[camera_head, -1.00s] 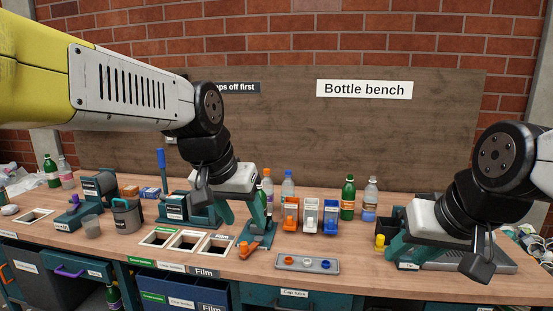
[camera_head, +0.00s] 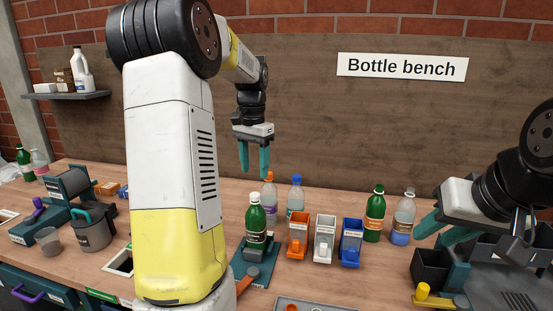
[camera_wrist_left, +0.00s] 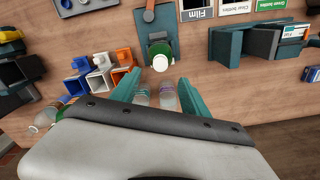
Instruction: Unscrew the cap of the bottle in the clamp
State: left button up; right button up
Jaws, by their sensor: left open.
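The green bottle (camera_head: 256,222) stands upright in the teal clamp (camera_head: 243,270), with its white cap (camera_head: 254,197) on top. In the left wrist view, the white cap (camera_wrist_left: 160,63) shows just beyond the fingertips. My left gripper (camera_head: 254,174) is open and empty, fingers pointing down. It hangs higher than the cap and appears behind it, over two clear bottles seen between its fingers in the wrist view. My right gripper (camera_head: 428,241) is at the right, its fingers apart and empty, away from the clamp.
An orange bin (camera_head: 298,237), a white bin (camera_head: 324,240) and a blue bin (camera_head: 350,243) stand right of the clamp. A clear bottle with an orange cap (camera_head: 268,194) and another clear bottle (camera_head: 295,196) stand behind. My left arm hides part of the bench.

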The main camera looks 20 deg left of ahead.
aim_at(256, 194)
pick_arm(q)
jog(key=shift+w+f, duration=0.15)
jog(key=shift+f, duration=3.75)
grip_shut()
jog(key=c, duration=0.9)
grip_release()
jog(key=shift+c, duration=0.2)
grip_shut()
jog(key=n, duration=0.4)
jog(key=shift+n, duration=0.6)
